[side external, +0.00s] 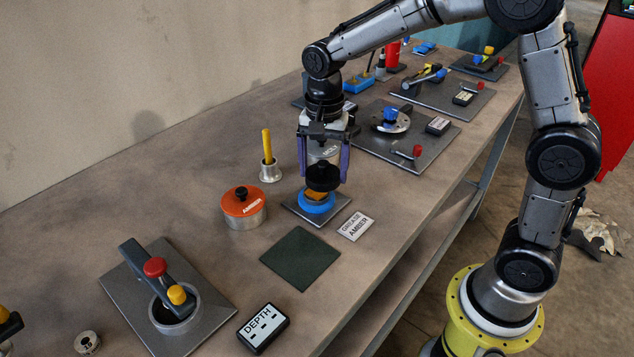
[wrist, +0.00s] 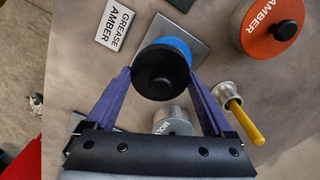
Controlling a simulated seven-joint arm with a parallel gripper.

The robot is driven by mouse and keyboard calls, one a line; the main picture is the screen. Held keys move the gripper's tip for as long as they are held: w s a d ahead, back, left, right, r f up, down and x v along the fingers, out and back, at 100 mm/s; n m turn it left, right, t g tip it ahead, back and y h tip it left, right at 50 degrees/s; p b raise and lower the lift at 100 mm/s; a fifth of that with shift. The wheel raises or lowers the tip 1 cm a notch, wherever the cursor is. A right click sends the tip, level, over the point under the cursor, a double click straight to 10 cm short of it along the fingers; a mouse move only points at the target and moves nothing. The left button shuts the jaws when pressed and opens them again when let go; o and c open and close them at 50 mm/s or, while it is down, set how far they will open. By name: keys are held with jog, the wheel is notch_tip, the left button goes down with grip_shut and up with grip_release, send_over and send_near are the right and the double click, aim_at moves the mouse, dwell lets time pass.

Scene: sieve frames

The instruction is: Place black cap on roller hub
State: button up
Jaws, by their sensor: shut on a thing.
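My gripper (side external: 324,172) is shut on the black cap (side external: 323,178), a round disc with a small knob on top. The purple fingers grip it from two sides, as the wrist view shows (wrist: 161,72). The cap is directly above the roller hub (side external: 317,203), a blue ring with amber material on top, on a grey square plate (side external: 297,208). In the side view, amber shows just under the cap; I cannot tell if they touch. In the wrist view the cap hides most of the blue hub (wrist: 179,45).
An orange-lidded AMBER tin (side external: 243,206) and a small metal cup with a yellow handle (side external: 268,160) stand to the left. A GREASE AMBER label (side external: 356,226) and dark green mat (side external: 301,258) lie in front. A grey tin (wrist: 173,120) stands close behind the hub.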

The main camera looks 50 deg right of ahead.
aim_at(317, 184)
jog(key=shift+w+f, duration=0.5)
jog(key=shift+f, duration=0.05)
jog(key=shift+w+a+f, duration=0.1)
jog(key=shift+w+f, duration=0.05)
jog(key=shift+f, duration=0.8)
jog(key=shift+w+f, duration=0.15)
jog(key=shift+f, duration=0.8)
jog(key=shift+f, duration=0.15)
jog(key=o, duration=1.1)
